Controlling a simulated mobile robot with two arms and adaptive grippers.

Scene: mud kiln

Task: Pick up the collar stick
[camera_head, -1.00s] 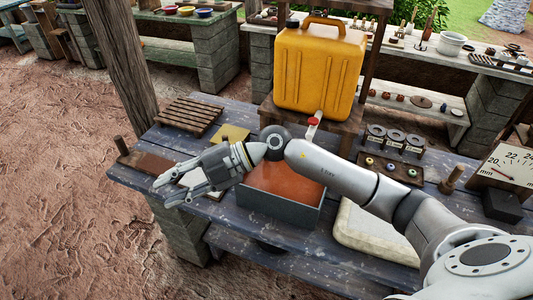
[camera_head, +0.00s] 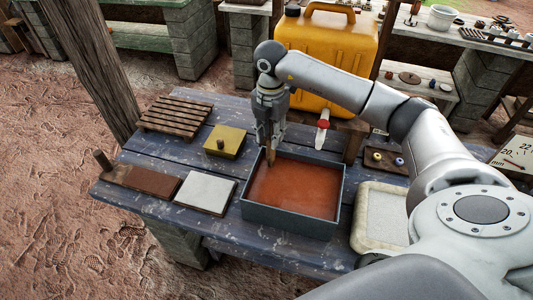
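My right gripper (camera_head: 270,135) points down over the rear left part of a grey tray (camera_head: 290,223) with an orange-brown filling. A slim brown stick-like piece (camera_head: 271,156) shows at its fingertips, tapering downward. I cannot tell if the fingers are closed on it, or if it is the collar stick. A short upright wooden peg (camera_head: 103,160) stands at the left end of a brown board (camera_head: 148,181), apart from the gripper. My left gripper is not in view.
A slatted wooden rack (camera_head: 175,114), a yellow block with a knob (camera_head: 224,141) and a white tile (camera_head: 205,192) lie left of the tray. A yellow canister (camera_head: 325,60) with a red-handled tap (camera_head: 322,126) stands behind. A pale slab (camera_head: 380,218) lies right.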

